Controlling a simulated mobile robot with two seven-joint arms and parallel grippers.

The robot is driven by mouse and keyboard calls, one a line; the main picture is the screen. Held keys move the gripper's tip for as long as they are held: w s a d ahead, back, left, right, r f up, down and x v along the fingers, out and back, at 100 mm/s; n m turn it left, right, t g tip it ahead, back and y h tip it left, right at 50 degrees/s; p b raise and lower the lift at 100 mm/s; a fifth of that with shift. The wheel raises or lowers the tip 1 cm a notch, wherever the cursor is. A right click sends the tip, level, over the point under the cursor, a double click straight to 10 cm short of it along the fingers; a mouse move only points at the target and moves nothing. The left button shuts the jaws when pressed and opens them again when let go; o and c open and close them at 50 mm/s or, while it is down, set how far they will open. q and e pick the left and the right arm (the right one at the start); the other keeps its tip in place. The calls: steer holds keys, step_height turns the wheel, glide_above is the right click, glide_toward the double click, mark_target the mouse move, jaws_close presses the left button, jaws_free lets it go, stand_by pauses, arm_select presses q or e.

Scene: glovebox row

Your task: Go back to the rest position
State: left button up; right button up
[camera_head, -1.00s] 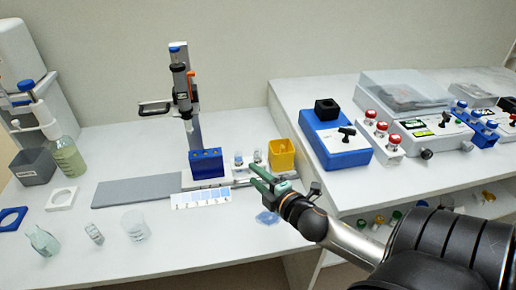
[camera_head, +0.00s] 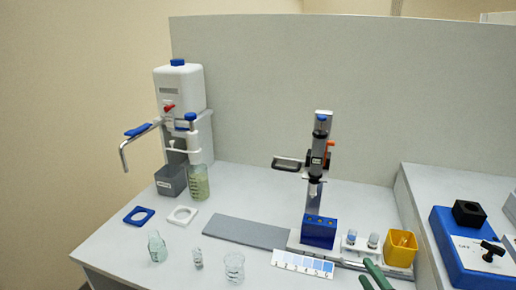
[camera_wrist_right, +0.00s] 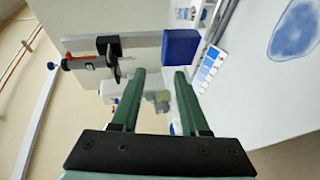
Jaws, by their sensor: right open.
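My right gripper (camera_head: 372,276) shows only by its green fingertips at the bottom edge of the head view, in front of the yellow box (camera_head: 401,249). In the right wrist view its two green fingers (camera_wrist_right: 158,75) are apart with nothing held between them. Past them show a blue block (camera_wrist_right: 181,47) and a blue-shaded colour card (camera_wrist_right: 208,66). My left gripper is in neither view.
A stand with a blue base (camera_head: 319,231) is left of the yellow box. A grey mat (camera_head: 245,231), glass vessels (camera_head: 234,267) and a white dispenser (camera_head: 180,95) are further left. A blue device (camera_head: 462,245) stands on the raised right bench. A blue puddle-like patch (camera_wrist_right: 294,28) shows in the wrist view.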

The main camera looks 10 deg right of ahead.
steer(key=s+a+f+m+g+p, duration=0.1)
steer(key=a+f+m, duration=0.1)
steer(key=f, duration=0.2)
steer(key=s+a+f+m+g+y, duration=0.1)
steer(key=s+a+f+m, duration=0.1)
steer(key=f, duration=0.2)
steer(key=s+a+f+m+g+y+p, duration=0.1)
steer(key=s+a+f+m, duration=0.1)
steer(key=a+f+m, duration=0.1)
steer(key=shift+s+f+g+p, duration=0.1)
steer(key=shift+f+g+p, duration=0.25)
steer(key=shift+f, duration=0.3)
steer(key=s+a+f+m+g+y, duration=0.1)
steer(key=s+a+f+m, duration=0.2)
steer(key=a, duration=0.2)
steer(key=s+a+f+m+g+y+p, duration=0.1)
steer(key=s+a+f+m, duration=0.2)
steer(key=a+f, duration=0.1)
steer(key=shift+s+a+g+y, duration=0.15)
steer(key=shift+a+g+y, duration=0.25)
steer(key=shift+a, duration=0.2)
